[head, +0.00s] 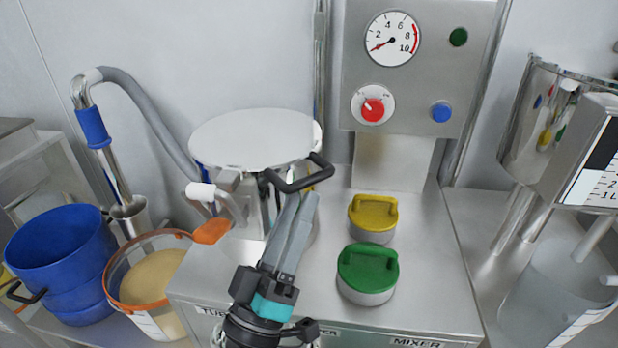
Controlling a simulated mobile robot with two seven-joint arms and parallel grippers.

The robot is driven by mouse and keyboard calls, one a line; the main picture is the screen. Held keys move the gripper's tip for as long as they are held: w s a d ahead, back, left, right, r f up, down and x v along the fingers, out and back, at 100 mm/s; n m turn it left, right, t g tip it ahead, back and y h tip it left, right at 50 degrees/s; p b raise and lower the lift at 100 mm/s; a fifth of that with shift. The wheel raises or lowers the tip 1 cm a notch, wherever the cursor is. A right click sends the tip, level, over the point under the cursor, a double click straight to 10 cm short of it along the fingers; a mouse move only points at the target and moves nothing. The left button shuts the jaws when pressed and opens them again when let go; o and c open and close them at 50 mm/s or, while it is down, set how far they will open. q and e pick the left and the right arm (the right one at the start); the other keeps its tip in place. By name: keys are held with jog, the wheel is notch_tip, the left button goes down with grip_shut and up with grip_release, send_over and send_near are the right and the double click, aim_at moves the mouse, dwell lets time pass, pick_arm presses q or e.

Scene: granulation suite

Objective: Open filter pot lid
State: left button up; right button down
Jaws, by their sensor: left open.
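The filter pot's lid (250,138) is a wide pale grey disc lying level on top of the pot at the centre left. Its black loop handle (318,172) sticks out from the lid's front right edge. The metal pot body (262,215) beneath is mostly hidden by the lid and my arm. My left gripper (303,200) reaches up from the bottom, with its grey fingers just below the handle. The fingers are open, with no object seen held; whether they touch the handle is unclear. My right gripper is not in view.
Green (368,268) and yellow (373,213) capped ports sit to the right on the steel bench. A gauge panel (423,70) stands behind. Blue bucket (62,250) and orange-rimmed tub (150,275) stand at left.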

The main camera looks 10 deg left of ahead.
aim_at(309, 176)
pick_arm(q)
jog(key=shift+x, duration=2.35)
jog(key=shift+f, duration=0.1)
grip_shut()
